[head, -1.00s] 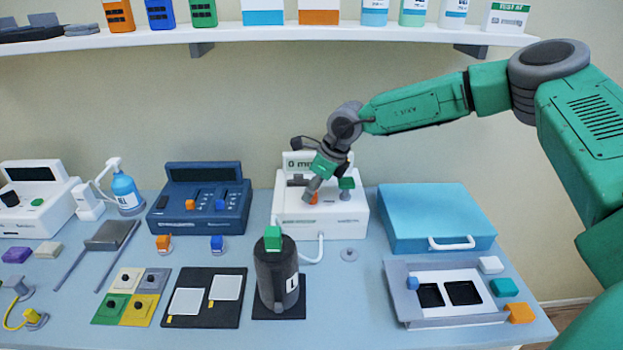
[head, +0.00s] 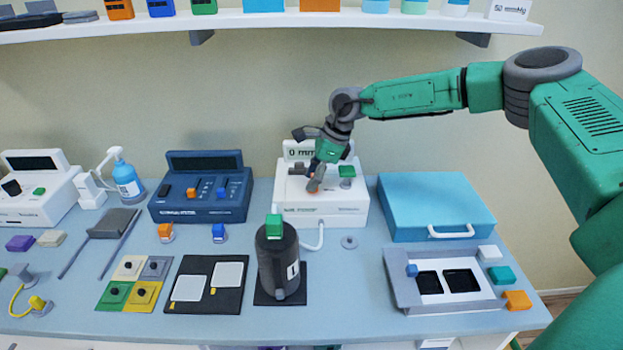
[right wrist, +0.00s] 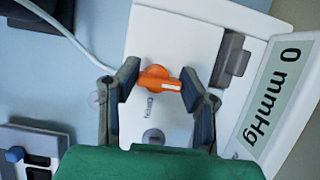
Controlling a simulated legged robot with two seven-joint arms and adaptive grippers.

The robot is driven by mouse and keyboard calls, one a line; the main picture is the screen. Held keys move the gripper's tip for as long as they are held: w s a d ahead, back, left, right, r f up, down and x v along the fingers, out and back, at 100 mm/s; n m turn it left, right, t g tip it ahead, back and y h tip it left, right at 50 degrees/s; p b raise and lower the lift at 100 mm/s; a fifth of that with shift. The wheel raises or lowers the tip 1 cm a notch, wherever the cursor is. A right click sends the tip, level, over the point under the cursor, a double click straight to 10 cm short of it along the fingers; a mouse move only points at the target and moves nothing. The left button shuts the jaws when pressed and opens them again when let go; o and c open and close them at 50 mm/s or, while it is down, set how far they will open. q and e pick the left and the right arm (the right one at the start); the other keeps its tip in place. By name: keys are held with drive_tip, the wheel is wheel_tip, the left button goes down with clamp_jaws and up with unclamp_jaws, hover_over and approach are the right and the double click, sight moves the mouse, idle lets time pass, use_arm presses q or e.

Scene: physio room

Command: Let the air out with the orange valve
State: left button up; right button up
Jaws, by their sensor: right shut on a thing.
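The orange valve (right wrist: 158,79) is a knob on the white pressure unit (head: 325,208). In the right wrist view it lies between the two fingers of my right gripper (right wrist: 160,82), which is shut on it. In the head view my right gripper (head: 315,184) reaches down onto the unit's top and mostly hides the valve. The unit's display (right wrist: 281,97) reads 0 mmHg. A white hose (head: 316,239) runs from the unit towards the dark cuffed cylinder (head: 278,265) with a green block on top. My left gripper is not in view.
A green knob (head: 347,172) stands on the unit right of my gripper. A blue case (head: 432,205) lies to the right, a dark blue device (head: 201,190) to the left. A grey tray (head: 396,288) sits at front right. A shelf runs above.

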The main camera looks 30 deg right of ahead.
drive_tip(key=shift+d, duration=0.15)
drive_tip(key=o, duration=0.9)
drive_tip(key=shift+o, duration=1.2)
drive_tip(key=shift+d+f, duration=0.1)
drive_tip(key=v, duration=1.2)
drive_tip(key=shift+d, duration=0.15)
drive_tip(key=shift+f, duration=0.15)
